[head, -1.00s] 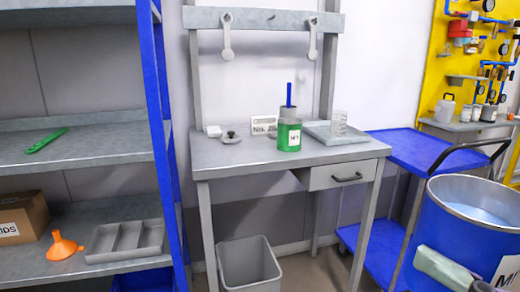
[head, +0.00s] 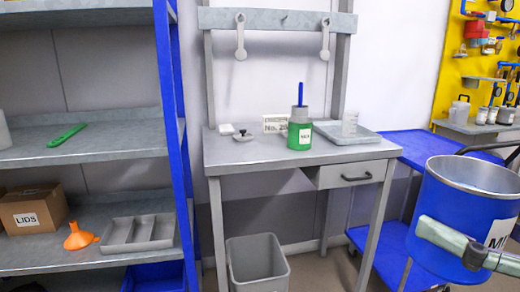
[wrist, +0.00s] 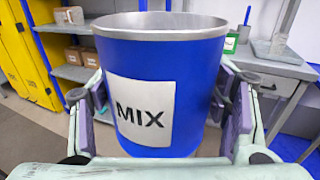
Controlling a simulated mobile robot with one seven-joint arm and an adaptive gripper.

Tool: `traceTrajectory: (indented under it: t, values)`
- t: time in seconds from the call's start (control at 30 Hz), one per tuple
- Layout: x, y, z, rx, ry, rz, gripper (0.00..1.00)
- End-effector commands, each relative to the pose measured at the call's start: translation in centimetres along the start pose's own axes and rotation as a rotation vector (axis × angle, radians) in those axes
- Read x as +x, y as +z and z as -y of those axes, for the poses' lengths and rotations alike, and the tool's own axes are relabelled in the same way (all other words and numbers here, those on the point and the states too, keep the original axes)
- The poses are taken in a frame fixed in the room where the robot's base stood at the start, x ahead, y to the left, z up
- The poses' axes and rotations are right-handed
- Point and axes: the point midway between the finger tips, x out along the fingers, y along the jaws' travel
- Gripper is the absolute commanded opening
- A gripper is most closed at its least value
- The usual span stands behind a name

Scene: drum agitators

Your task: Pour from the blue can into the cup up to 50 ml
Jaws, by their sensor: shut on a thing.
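The blue can (head: 452,212), with a grey rim and a white MIX label, is at the right edge of the head view. It fills the middle of the wrist view (wrist: 200,95), looking about upright. My gripper (wrist: 163,118) is shut on the can, with one finger on each side. A clear cup with markings (head: 350,123) stands on a grey tray (head: 345,138) on the workbench, left of and beyond the can. The cup looks empty, but is small in view.
A green container with a blue stick (head: 300,135) stands left of the tray on the workbench (head: 260,155). A sign and small parts sit behind it. A blue cart (head: 415,150) is to the right. A grey bin (head: 257,265) stands below. Shelves are at left.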

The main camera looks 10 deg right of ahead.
Motion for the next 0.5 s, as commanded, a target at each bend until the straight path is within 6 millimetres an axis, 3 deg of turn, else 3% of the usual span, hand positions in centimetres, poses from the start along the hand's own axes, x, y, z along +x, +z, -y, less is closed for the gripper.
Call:
traceTrajectory:
  t: [0.27, 0.5]
  values:
    - [4.4, 0.0, 3.6, 0.003, 0.053, -0.001, 0.24]
    - [10.3, -1.4, 7.9, 0.004, 0.073, -0.004, 0.24]
